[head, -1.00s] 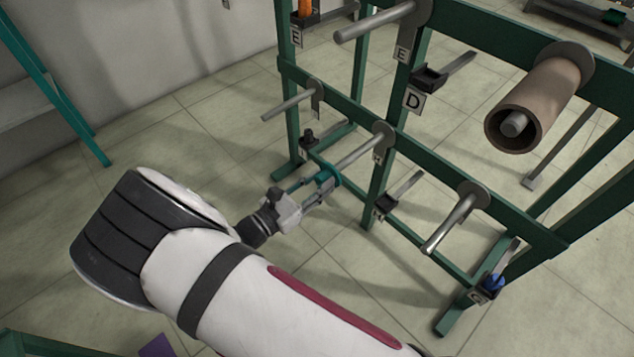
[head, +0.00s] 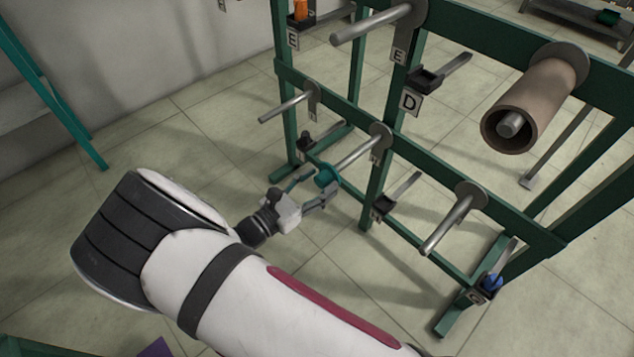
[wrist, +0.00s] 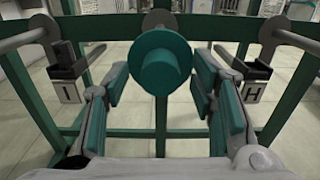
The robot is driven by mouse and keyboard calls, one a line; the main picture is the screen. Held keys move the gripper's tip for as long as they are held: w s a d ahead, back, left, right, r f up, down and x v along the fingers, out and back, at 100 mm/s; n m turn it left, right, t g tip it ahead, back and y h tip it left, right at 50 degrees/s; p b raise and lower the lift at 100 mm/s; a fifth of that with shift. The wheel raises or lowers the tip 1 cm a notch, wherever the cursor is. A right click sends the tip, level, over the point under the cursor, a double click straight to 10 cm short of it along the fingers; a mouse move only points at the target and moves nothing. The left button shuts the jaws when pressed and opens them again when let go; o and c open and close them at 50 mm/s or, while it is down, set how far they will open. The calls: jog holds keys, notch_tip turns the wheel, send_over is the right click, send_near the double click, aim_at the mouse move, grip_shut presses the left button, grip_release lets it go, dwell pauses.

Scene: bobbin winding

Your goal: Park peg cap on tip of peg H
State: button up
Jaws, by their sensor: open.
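The teal peg cap (head: 324,177) sits on the tip of a grey peg (head: 356,153) in the rack's lower row, whose small tag at its base looks like H. In the wrist view the cap (wrist: 160,66) faces me in the middle, its round flange behind a narrower front, and hides most of the peg. My gripper (wrist: 160,80) is open, with one teal-padded finger on each side of the cap and a visible gap to both. In the head view my gripper (head: 313,187) is just in front of the peg tip.
The green rack (head: 375,185) carries neighbouring bare pegs, left (head: 285,108) and right (head: 450,225). Black holders flank me in the wrist view, tagged I (wrist: 67,68) and H (wrist: 250,69). A brown tube (head: 535,105) hangs upper right.

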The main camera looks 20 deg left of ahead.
jog(key=v, duration=0.7)
jog(key=shift+s, duration=0.2)
jog(key=shift+s+a, duration=0.1)
